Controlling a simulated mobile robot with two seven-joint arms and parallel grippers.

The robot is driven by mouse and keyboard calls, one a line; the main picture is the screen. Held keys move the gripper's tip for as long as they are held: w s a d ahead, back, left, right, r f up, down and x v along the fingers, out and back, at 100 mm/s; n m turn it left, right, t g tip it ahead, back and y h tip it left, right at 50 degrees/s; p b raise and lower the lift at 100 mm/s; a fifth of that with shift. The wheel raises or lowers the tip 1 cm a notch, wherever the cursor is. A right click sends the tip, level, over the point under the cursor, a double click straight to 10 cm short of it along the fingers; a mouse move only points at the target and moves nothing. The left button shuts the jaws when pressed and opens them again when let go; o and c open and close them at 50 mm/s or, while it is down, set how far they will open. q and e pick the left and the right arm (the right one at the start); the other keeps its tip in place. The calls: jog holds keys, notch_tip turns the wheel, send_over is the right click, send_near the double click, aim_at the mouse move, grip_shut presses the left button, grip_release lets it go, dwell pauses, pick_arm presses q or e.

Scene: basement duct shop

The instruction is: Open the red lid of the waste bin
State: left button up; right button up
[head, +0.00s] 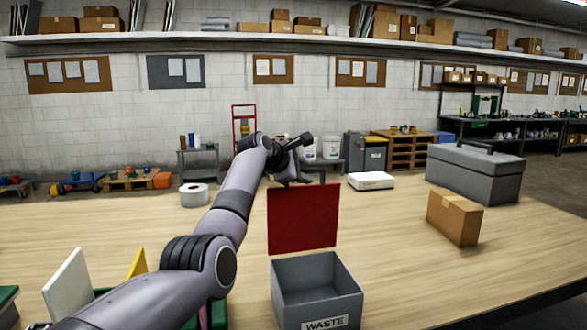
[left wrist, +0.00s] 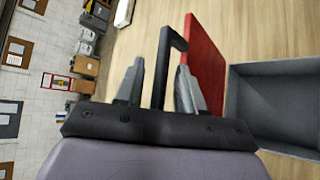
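The waste bin (head: 318,290) is a grey open-topped box with a WASTE label, near the front of the table. It also shows at the right of the left wrist view (left wrist: 275,100). Its red lid (head: 303,218) stands upright at the back of the bin, and the bin's inside is visible. In the left wrist view the lid (left wrist: 205,62) carries a black handle (left wrist: 172,42). My left gripper (head: 302,160) is behind the lid's top edge. Its fingers (left wrist: 160,82) are apart on either side of the handle, with gaps visible. My right gripper is out of view.
On the wooden table (head: 410,265) stand a cardboard box (head: 455,217), a grey toolbox (head: 472,175), a white flat device (head: 371,181) and a tape roll (head: 194,195). Upright white (head: 70,288) and yellow (head: 137,264) panels are at lower left.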

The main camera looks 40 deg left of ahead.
pick_arm(q)
jog(key=b+v, duration=0.1)
jog(key=v, duration=0.3)
jog(key=shift+s+r+b, duration=0.2)
jog(key=shift+s+b, duration=0.15)
jog(key=shift+v, duration=0.8)
